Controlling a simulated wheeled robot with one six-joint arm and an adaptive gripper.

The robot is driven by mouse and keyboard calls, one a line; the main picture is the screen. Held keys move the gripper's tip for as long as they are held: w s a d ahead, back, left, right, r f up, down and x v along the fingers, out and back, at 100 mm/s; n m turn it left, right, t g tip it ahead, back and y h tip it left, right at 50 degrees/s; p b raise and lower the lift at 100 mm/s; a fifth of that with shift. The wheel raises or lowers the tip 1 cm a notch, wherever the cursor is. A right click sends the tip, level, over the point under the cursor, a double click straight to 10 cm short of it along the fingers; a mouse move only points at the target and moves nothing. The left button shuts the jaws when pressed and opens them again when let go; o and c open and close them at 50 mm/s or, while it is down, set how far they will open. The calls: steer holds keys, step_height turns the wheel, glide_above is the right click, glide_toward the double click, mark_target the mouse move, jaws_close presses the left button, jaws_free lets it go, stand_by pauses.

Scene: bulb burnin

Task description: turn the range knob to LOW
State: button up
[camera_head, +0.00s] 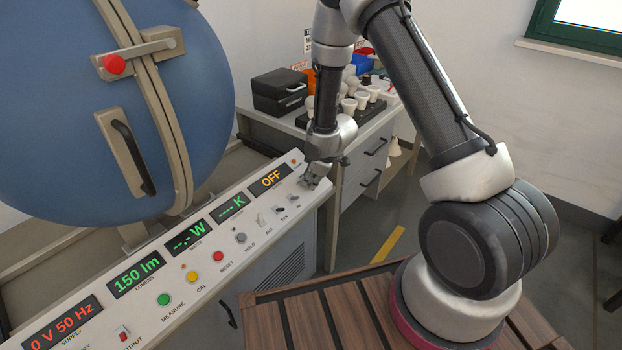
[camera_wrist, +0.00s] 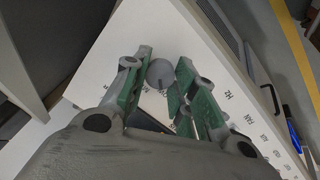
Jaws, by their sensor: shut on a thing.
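The range knob (camera_wrist: 160,73) is a small round grey knob on the white sloped panel (camera_wrist: 210,50). In the wrist view it sits between the tips of my gripper (camera_wrist: 163,75), with a green-padded finger on either side. In the head view my gripper (camera_head: 314,176) is at the right end of the panel (camera_head: 130,318) and covers the knob there. The jaws are shut on the knob.
Left of my gripper are toggle switches (camera_head: 281,210), a red button (camera_head: 218,256), a yellow button (camera_head: 191,277), a green button (camera_head: 164,300) and displays (camera_head: 136,279). A large blue sphere (camera_head: 60,130) stands behind the panel.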

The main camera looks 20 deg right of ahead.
stand_by(0.4)
steer(key=o, duration=1)
steer(key=shift+o, duration=0.2)
steer(key=v, duration=1.2)
steer(key=shift+d, duration=0.15)
